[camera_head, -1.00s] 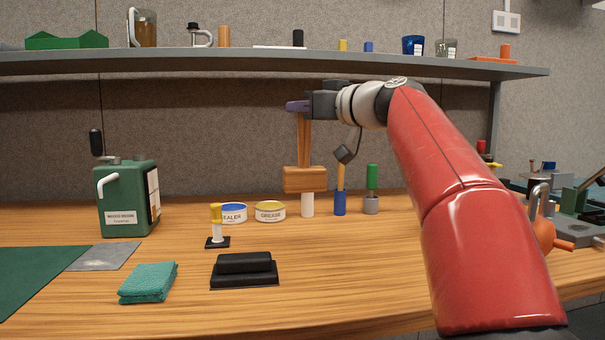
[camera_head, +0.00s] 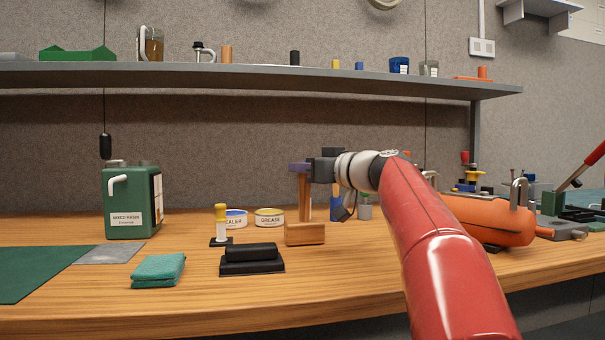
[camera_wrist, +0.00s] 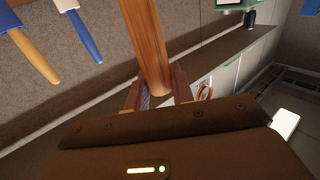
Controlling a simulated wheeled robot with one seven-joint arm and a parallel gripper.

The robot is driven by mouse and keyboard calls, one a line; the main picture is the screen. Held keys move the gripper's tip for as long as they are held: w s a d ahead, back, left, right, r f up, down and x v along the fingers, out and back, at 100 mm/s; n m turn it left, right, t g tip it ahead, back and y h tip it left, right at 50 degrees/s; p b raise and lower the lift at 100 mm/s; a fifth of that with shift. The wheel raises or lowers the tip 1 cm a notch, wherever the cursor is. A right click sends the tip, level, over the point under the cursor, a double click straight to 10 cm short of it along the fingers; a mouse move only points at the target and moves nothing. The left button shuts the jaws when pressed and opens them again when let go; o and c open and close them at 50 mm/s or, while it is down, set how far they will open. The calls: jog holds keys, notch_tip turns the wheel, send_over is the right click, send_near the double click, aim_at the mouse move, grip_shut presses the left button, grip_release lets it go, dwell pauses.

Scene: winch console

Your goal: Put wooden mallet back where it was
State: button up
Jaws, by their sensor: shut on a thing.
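The wooden mallet (camera_head: 305,234) hangs head down, with its handle upright, in the middle of the head view. My gripper (camera_head: 303,168) is shut on the top end of the handle. The block head is at or just above the wooden bench, in front of the grease tin; I cannot tell if it touches. In the wrist view the handle (camera_wrist: 148,45) runs up from between the two fingers of my gripper (camera_wrist: 158,92). The mallet's head is not seen there.
The sealer tin (camera_head: 236,219) and grease tin (camera_head: 270,217) stand behind left. A black block (camera_head: 252,262) and yellow-topped tool (camera_head: 221,222) are left. A blue-handled tool (camera_head: 335,208) stands close behind right. An orange tank (camera_head: 490,222) is farther right. The shelf (camera_head: 240,76) hangs above.

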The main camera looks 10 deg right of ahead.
jog(key=o, duration=0.5)
jog(key=shift+f, duration=0.2)
jog(key=o, duration=0.5)
jog(key=shift+r, duration=0.1)
jog(key=b+v, duration=0.3)
jog(key=v, duration=0.9)
jog(key=shift+r, duration=0.1)
